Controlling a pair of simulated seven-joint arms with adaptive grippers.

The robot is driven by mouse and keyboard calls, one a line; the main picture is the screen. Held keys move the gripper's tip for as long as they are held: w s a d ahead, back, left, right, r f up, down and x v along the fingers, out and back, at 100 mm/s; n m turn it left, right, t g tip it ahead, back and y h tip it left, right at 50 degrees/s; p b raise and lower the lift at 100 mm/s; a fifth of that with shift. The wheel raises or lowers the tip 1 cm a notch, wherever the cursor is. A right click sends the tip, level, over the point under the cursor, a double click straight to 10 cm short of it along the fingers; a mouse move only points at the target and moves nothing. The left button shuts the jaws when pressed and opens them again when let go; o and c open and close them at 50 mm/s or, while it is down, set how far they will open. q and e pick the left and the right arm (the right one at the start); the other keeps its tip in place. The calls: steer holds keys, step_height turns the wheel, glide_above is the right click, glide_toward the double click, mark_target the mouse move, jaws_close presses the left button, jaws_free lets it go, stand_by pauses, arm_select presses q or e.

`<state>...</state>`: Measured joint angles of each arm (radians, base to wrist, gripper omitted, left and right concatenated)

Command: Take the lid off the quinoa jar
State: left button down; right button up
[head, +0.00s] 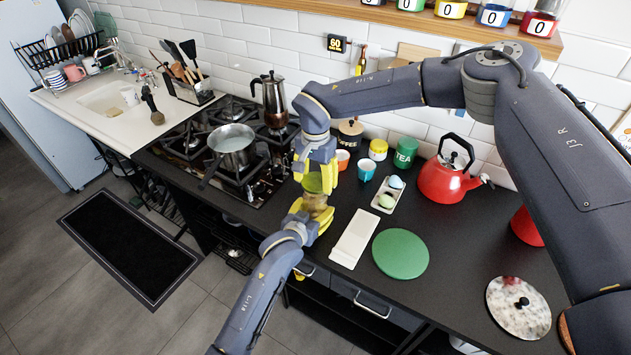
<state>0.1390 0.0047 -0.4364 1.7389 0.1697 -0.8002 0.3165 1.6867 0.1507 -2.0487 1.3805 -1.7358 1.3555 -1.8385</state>
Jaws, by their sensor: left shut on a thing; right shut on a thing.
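The quinoa jar (315,203), with brownish contents, is near the front edge of the black counter. My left gripper (311,213) is shut on the jar's body from the front, with yellow fingers on either side. My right gripper (315,180) points down from above and is shut on the green lid (313,184) at the top of the jar. The fingers partly hide both jar and lid, and I cannot tell whether lid and jar touch.
A gas hob with a steel pot (232,145) and moka pot (271,97) lies to the left. A white board (354,238), green disc (400,253), egg tray (388,196), orange cup (342,159), blue cup (366,170) and red kettle (447,181) lie to the right.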

mark_target(316, 181)
steer(key=shift+r, duration=0.1)
stand_by(0.3)
steer(key=shift+r, duration=2)
arm_select(q)
steer(key=shift+c, duration=0.7)
jaws_free()
